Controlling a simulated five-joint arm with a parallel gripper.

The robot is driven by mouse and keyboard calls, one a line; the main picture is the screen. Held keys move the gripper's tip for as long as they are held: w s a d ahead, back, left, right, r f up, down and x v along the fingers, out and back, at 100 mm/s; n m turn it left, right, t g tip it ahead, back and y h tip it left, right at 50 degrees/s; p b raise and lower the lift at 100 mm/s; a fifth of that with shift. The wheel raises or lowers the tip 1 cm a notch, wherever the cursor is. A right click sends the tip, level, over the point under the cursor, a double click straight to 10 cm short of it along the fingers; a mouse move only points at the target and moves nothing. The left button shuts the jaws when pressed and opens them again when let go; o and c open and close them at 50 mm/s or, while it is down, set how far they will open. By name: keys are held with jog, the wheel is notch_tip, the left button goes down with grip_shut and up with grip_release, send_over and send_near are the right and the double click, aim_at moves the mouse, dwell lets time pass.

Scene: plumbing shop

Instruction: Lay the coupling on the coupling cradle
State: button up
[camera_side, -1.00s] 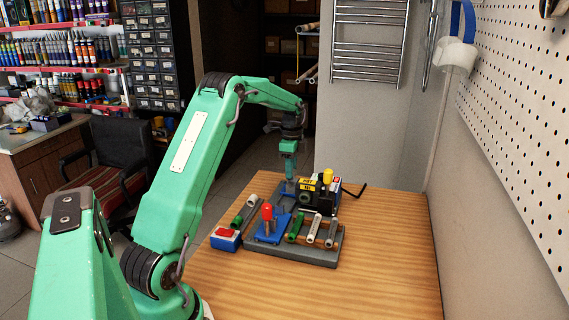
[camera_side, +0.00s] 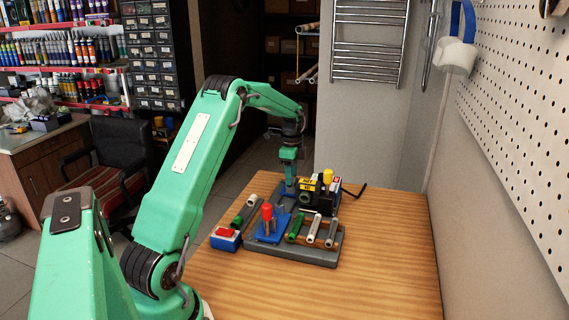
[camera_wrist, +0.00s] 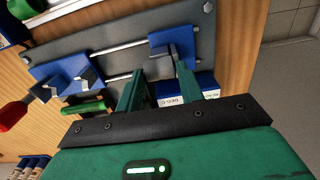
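In the side view my gripper (camera_side: 290,182) is low over the far part of the grey fixture plate. In the wrist view the fingertips are over the plate, just short of a blue block (camera_wrist: 182,42) on the rails. A short green cylinder (camera_wrist: 84,107) lies left of the fingers. It may be the coupling, but I cannot be sure. A blue holder with V-shaped jaws (camera_wrist: 48,78) is farther left. Which part is the coupling cradle is unclear.
A red-topped blue clamp (camera_side: 267,226) stands mid-plate. Green and pale tubes (camera_side: 315,230) lie to its right. A black and yellow machine (camera_side: 318,195) is close to the right of my gripper. A red and blue box (camera_side: 225,239) is at the left. The wooden table's (camera_side: 390,260) right side is clear.

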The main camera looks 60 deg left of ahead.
jog(key=o, duration=0.3)
jog(key=shift+r, duration=3.85)
jog(key=s+d+r+n+t, duration=0.1)
jog(key=s+d+r, duration=0.1)
jog(key=d+r, duration=0.35)
jog(key=s+d+r+n+t, duration=0.1)
jog(key=s+d+r+n, duration=0.1)
jog(key=d, duration=0.6)
jog(key=s+d+r+n, duration=0.1)
jog(key=s+d+r, duration=0.25)
jog(key=d, duration=0.25)
jog(key=s+d+f+n+t, duration=0.2)
jog(key=s+d+n, duration=0.3)
jog(key=s+d, duration=0.8)
jog(key=s+t, duration=0.1)
jog(key=s, duration=0.1)
jog(key=shift+s+d+f+t, duration=0.3)
jog(key=shift+s+d+f, duration=0.05)
jog(key=shift+f, duration=0.05)
